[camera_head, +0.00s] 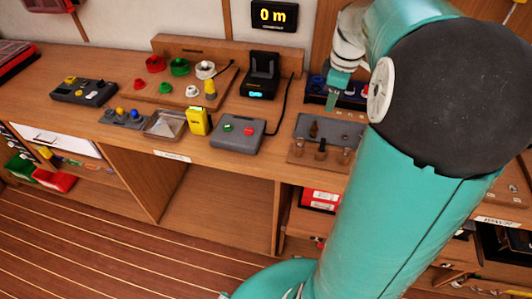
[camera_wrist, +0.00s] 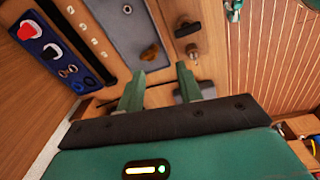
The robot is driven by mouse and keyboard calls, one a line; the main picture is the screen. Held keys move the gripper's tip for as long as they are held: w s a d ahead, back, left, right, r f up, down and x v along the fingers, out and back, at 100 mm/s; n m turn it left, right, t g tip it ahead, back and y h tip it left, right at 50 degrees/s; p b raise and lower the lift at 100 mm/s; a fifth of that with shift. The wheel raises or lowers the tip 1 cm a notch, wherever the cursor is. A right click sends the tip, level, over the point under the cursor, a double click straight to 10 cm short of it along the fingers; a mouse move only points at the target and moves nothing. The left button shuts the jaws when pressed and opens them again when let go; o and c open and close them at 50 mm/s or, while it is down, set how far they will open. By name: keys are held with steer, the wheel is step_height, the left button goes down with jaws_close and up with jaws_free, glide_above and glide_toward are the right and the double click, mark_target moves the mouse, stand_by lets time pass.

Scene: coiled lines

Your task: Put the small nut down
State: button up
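My gripper (camera_wrist: 158,80) shows in the wrist view with its two green fingers apart and nothing visible between them. In the head view my gripper (camera_head: 332,98) is over the right part of the bench, by the blue tray, partly hidden by my arm. The blue tray (camera_wrist: 38,28) lies up and left of the fingers in the wrist view. It holds a red piece, a dark piece and small dark rings (camera_wrist: 67,70), which may be nuts. I cannot tell which thing is the small nut.
In the head view, a grey box with buttons (camera_head: 237,134), a yellow device (camera_head: 199,121) and a black stand (camera_head: 260,75) occupy the bench. The bench front edge is close by.

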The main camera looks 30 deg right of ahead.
steer(key=s+a+r+m+t, duration=0.1)
steer(key=s+a+m, duration=0.3)
steer(key=a, duration=0.9)
steer(key=s+a+r+m+t, duration=0.2)
steer(key=s+a, duration=0.6)
steer(key=a, duration=0.5)
steer(key=shift+s+a+m+t, duration=0.35)
steer(key=shift+m+t, duration=0.35)
steer(key=shift+m, duration=0.3)
steer(key=shift+d, duration=0.25)
